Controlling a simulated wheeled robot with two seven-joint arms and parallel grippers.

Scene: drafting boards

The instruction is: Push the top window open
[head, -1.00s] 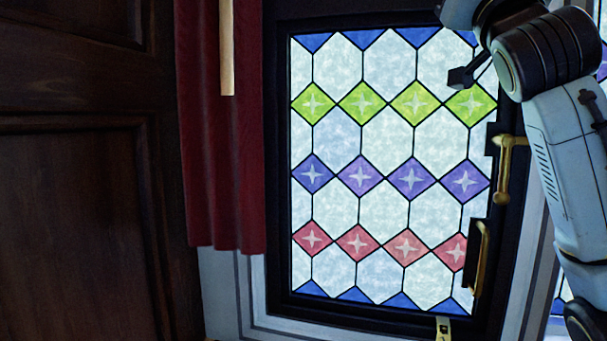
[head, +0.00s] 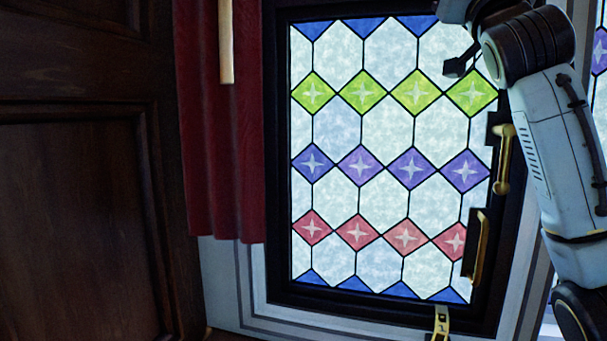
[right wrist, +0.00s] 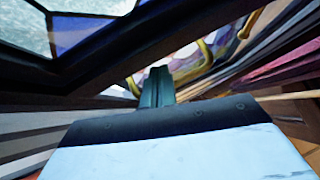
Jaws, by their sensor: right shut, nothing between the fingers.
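The window (head: 385,190) fills the middle of the head view, with clear, green, purple, red and blue leaded panes in a dark frame. Brass handles (head: 503,160) sit along its right side. My right arm rises along the right edge of the head view and bends left at the top, over the window's upper right corner. In the right wrist view my right gripper (right wrist: 157,86) is shut and empty, beside the dark window frame (right wrist: 130,55). Whether it touches the frame cannot be told. My left gripper is out of view.
A dark red curtain (head: 215,150) hangs left of the window, with a pale rod (head: 226,40) in front of it. Dark wood panelling (head: 75,190) fills the left. A brass latch (head: 441,322) sits at the bottom of the window frame.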

